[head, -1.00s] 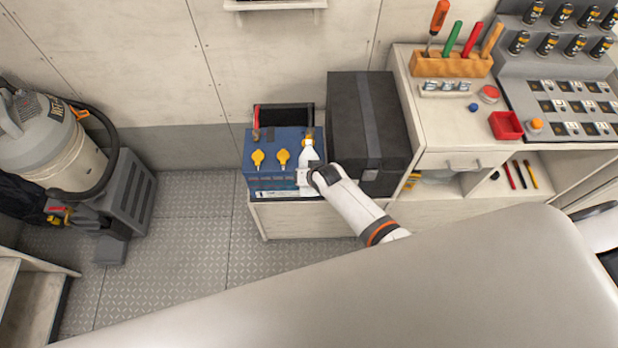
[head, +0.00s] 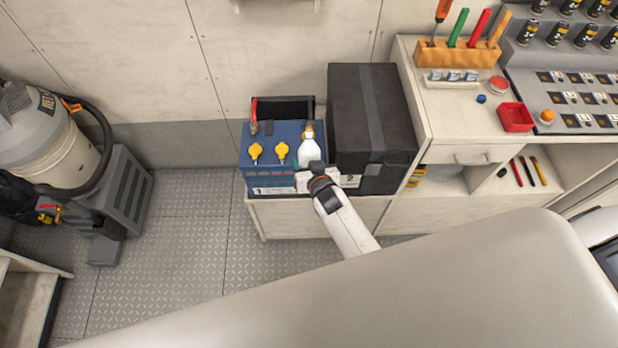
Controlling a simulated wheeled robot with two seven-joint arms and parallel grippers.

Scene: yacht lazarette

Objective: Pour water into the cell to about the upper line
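The blue battery (head: 272,175) stands on a low cabinet, with two yellow caps (head: 255,152) on its top. A white bottle with a yellow-orange top (head: 309,150) is upright at the battery's right end. I cannot tell whether it rests on the battery or is held. My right gripper (head: 304,182) is at the battery's front right, just below the bottle in the picture. Its fingers are too small and partly hidden by the wrist, so its grip is unclear. The cell opening, water level and upper line cannot be made out. My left gripper is out of view.
A large black box (head: 370,125) stands close on the battery's right. A dark open-topped bin (head: 284,107) is behind the battery. A workbench (head: 440,105) with a tool rack is farther right. A grey vacuum (head: 50,140) stands on the left; the floor between is clear.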

